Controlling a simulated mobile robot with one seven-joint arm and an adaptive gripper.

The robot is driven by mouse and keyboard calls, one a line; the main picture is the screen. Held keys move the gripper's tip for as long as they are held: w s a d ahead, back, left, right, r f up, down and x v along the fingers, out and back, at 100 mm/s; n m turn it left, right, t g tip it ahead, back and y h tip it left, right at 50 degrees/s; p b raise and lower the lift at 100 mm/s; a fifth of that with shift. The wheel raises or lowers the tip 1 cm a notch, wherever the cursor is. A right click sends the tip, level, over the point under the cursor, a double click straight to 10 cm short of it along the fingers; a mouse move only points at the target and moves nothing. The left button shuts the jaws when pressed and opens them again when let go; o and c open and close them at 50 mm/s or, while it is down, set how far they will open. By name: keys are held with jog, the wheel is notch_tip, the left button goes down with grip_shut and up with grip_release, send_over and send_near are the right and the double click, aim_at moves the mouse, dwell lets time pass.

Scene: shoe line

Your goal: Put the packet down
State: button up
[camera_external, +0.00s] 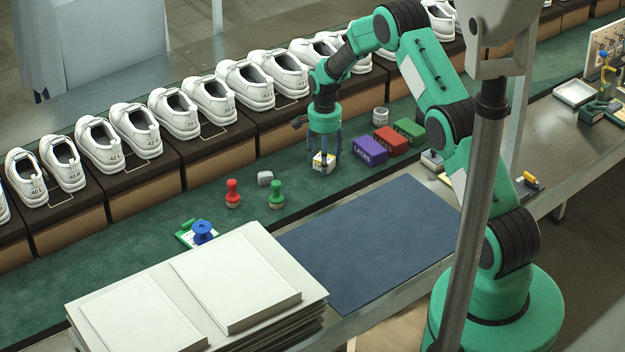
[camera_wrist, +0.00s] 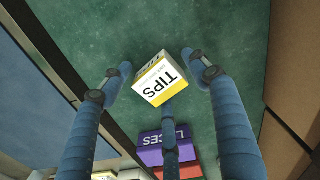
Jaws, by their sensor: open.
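The packet is a small white and yellow box marked TIPS (camera_wrist: 160,78), and it also shows in the external view (camera_external: 323,162). It rests on the green mat (camera_wrist: 235,50). My gripper (camera_external: 325,160) points down over the packet with its blue fingers spread around it. In the wrist view, my gripper (camera_wrist: 160,85) is open, with a gap between the fingers and the packet on both sides. A third finger stands at the packet's lower edge; I cannot tell whether it touches.
A purple LACES box (camera_external: 370,150), a red box (camera_external: 391,140) and a green box (camera_external: 409,130) stand right of the packet. A red stamp (camera_external: 233,193) and a green stamp (camera_external: 276,194) stand to the left. Shoes on boxes line the back. The blue mat (camera_external: 370,240) is clear.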

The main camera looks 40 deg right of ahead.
notch_tip(320, 180, up, 12)
jog(key=p, duration=0.2)
dwell(0.4)
jog(key=shift+f, duration=0.1)
dwell(0.4)
jog(key=s+a+r+n+t, duration=0.1)
jog(key=s+a+r+n, duration=0.15)
jog(key=s+r, duration=0.65)
jog(key=s+a+r+n+t, duration=0.1)
jog(key=s+a+r+n, duration=0.3)
jog(key=r, duration=0.8)
jog(key=s+a+r+t, duration=0.1)
jog(key=s+a+r, duration=0.1)
jog(key=s+r, duration=0.75)
jog(key=s+a+r+n+t, duration=0.1)
jog(key=s+r+n, duration=0.1)
jog(key=s, duration=0.8)
jog(key=s+a+r+n, duration=0.2)
jog(key=s, duration=0.7)
jog(key=s+a+r+n+t, duration=0.1)
jog(key=s+r+n, duration=0.1)
jog(key=s, duration=0.8)
jog(key=shift+s+a+n+t, duration=0.25)
jog(key=shift+s+n+t, duration=0.1)
jog(key=shift+n, duration=0.2)
